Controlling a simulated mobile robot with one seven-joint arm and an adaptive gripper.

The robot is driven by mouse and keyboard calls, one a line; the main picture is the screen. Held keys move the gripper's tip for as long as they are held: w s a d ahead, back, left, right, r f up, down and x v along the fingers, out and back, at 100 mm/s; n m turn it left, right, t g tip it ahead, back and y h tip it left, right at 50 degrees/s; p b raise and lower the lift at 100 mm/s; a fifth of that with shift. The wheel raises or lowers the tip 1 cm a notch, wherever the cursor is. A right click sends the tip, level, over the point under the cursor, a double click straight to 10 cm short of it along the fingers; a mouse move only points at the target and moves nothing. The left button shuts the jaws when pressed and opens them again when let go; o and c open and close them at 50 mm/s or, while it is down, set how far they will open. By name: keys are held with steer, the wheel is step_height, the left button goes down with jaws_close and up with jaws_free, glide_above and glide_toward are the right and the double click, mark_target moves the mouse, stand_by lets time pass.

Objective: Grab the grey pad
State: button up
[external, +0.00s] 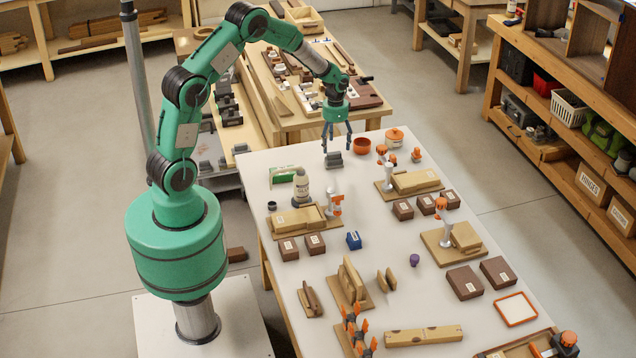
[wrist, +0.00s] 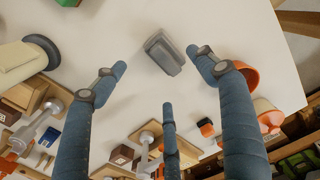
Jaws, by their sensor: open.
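The grey pad (external: 333,160) is a small dark grey block on the white table (external: 290,255), near its far edge. It also shows in the wrist view (wrist: 164,54), at upper centre, where it looks tilted in the picture. My gripper (external: 336,146) is open and points down just above the pad. In the wrist view its blue-grey fingers (wrist: 160,85) are spread, with the pad lying beyond and between the two upper fingertips. A small gap seems to separate the fingers from the pad; contact cannot be told for certain.
An orange bowl (external: 362,146) stands close right of the pad, with an orange-lidded pot (external: 394,138) beyond. Wooden fixtures and brown boxes fill the nearer table. Bare table lies around the pad.

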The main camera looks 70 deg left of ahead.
mark_target(335, 154)
steer(key=shift+f, duration=0.75)
steer(key=shift+f, duration=0.1)
steer(key=shift+w+a+f+b, duration=0.1)
steer(key=shift+f+b, duration=0.75)
steer(key=shift+f, duration=1.7)
steer(key=c, duration=1.3)
